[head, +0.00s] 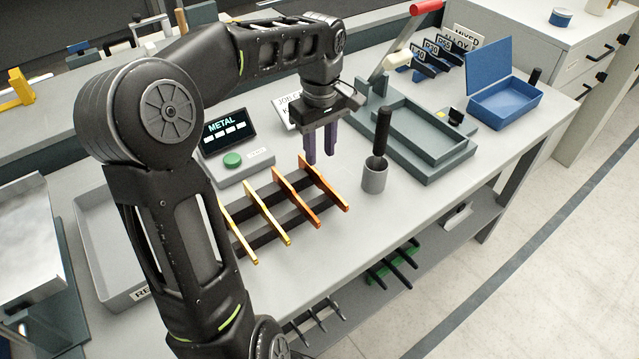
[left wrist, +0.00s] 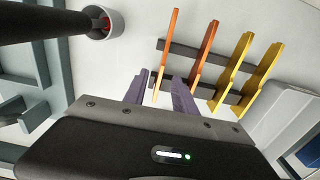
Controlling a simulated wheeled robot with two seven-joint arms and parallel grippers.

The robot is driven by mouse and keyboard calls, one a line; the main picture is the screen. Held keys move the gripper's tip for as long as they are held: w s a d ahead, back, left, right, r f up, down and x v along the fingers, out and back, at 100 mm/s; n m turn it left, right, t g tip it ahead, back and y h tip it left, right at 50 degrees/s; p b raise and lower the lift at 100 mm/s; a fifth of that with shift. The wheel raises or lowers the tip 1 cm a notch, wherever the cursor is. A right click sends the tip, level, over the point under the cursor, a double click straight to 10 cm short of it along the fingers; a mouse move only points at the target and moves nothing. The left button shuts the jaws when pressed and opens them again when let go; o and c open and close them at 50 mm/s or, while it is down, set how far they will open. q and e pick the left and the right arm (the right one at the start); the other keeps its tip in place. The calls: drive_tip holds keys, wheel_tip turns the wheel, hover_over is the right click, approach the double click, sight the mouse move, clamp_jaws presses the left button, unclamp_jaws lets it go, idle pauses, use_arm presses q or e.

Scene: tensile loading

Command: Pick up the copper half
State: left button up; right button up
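Two copper-orange bars lie across a dark rack (head: 263,237) on the bench, the right one (head: 323,183) outermost and the other (head: 296,197) beside it. They also show in the left wrist view, as a thin orange bar (left wrist: 171,45) and a browner one (left wrist: 204,50). I cannot tell which is the copper half. My left gripper (head: 320,160) has purple fingers pointing down, apart and empty, above and behind the right end of the rack. In the left wrist view its fingers (left wrist: 160,77) stand to either side of the thin orange bar's lower end. My right gripper is out of view.
Two yellow bars (head: 267,213) share the rack. A grey cup (head: 375,176) with a black handle stands to the right. A control box reading METAL (head: 232,140) stands behind. A grey tray fixture (head: 430,130) and an open blue box (head: 506,104) are farther right.

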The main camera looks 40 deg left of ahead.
sight(320, 174)
use_arm(q)
drive_tip(key=shift+f, duration=1.3)
drive_tip(key=f, duration=0.1)
drive_tip(key=f+p, duration=0.1)
drive_tip(key=f, duration=0.3)
drive_tip(key=shift+s+d+f, duration=0.1)
drive_tip(key=shift+s+d, duration=0.05)
drive_tip(key=shift+s, duration=0.1)
drive_tip(key=shift+c, duration=0.4)
clamp_jaws()
idle(0.6)
